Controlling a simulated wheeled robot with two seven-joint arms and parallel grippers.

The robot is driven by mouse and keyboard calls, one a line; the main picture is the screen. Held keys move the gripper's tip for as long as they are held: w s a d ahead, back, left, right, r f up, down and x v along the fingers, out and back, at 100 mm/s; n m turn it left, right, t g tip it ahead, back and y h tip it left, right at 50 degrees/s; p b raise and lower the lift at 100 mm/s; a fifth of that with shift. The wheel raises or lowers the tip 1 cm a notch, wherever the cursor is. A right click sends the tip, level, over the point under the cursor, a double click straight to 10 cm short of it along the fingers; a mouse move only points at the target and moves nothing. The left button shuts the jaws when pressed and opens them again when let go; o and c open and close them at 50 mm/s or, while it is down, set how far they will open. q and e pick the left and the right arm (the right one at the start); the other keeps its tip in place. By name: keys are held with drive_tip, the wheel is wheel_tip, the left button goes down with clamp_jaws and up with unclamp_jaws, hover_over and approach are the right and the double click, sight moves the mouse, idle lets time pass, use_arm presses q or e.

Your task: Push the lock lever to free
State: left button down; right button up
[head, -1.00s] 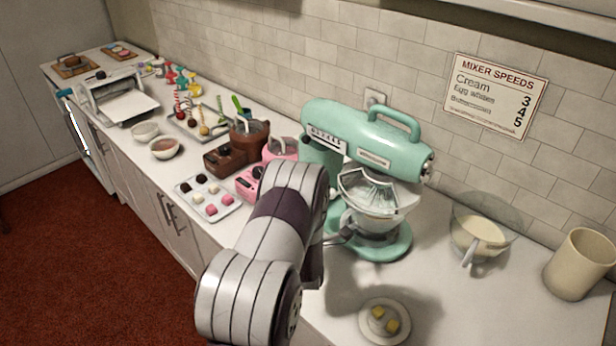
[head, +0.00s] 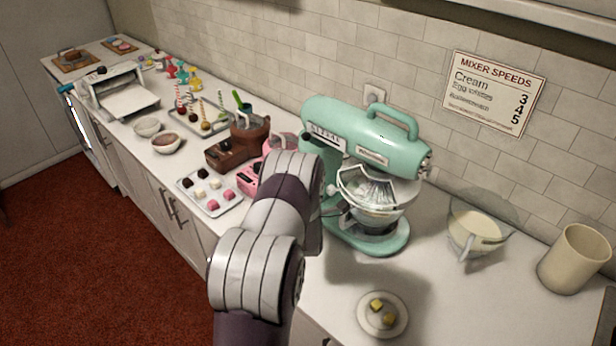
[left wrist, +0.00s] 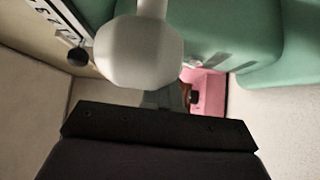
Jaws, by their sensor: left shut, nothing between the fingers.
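A small black knob (left wrist: 78,57) sits beside a lettered strip at upper left. A large pale round knob on a stem (left wrist: 138,50) is close to the camera; I cannot tell for certain that it is the lock lever. My left gripper (left wrist: 165,98) is shut and empty, just below this knob in the picture; contact is unclear. In the head view my forearm hides most of the hand. My right gripper is out of view.
A pink machine (head: 247,178) and a brown one (head: 240,145) stand left of the mixer. A sweets tray (head: 190,186) lies nearer the front edge. A small plate (head: 365,325), a bowl of batter (head: 472,228) and a beige canister (head: 575,260) are to the right.

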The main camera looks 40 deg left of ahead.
use_arm(q)
drive_tip(key=shift+a+r+n, duration=0.2)
drive_tip(key=shift+r+n, duration=0.1)
drive_tip(key=shift+n, duration=0.1)
drive_tip(key=a+n+g+h, duration=0.1)
drive_tip(key=a+r+n+g+h, duration=0.1)
drive_tip(key=a+n+g+h+p, duration=0.1)
drive_tip(key=shift+w+a+r+n, duration=0.15)
drive_tip(key=shift+r+n, duration=0.1)
drive_tip(key=shift+n, duration=0.05)
idle(0.4)
drive_tip(key=shift+r+p, duration=0.55)
drive_tip(key=shift+r, duration=0.25)
